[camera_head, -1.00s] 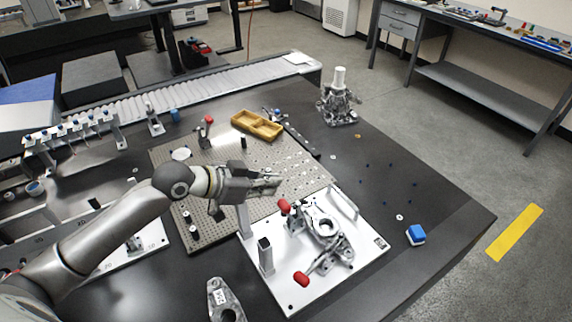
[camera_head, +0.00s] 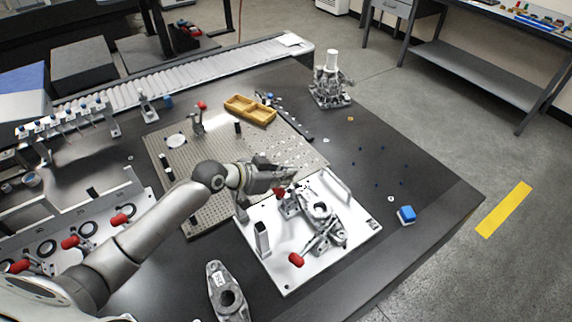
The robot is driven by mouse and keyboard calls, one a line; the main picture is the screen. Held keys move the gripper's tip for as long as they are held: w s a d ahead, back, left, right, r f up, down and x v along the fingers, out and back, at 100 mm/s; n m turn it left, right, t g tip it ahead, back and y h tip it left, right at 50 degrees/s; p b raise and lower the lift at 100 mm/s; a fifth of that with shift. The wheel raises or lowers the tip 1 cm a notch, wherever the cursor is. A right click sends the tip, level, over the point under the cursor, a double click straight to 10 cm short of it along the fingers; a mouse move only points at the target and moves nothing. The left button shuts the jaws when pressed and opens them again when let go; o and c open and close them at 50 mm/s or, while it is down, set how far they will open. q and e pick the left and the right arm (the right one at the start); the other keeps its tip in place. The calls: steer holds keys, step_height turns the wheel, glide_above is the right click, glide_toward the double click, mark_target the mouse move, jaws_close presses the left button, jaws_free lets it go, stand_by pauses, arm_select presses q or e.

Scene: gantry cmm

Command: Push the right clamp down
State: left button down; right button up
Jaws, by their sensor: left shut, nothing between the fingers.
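A white fixture plate (camera_head: 345,249) holds a grey metal part (camera_head: 325,222) and two toggle clamps with red handle tips. One red tip (camera_head: 279,193) is at the plate's back, on a clamp (camera_head: 289,207) beside the part. The other red tip (camera_head: 296,259) is at the front, on a clamp (camera_head: 318,243) whose handle lies low over the plate. I cannot tell for certain which is the right clamp. My left gripper (camera_head: 290,175) is shut and empty, just above and behind the back red tip; contact is unclear. My right gripper is not in view.
The dark table is mostly clear at right.

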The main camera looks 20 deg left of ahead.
arm_select(q)
steer(key=shift+s+a+f, duration=0.3)
steer(key=shift+s+a, duration=0.1)
steer(key=shift+f, duration=0.1)
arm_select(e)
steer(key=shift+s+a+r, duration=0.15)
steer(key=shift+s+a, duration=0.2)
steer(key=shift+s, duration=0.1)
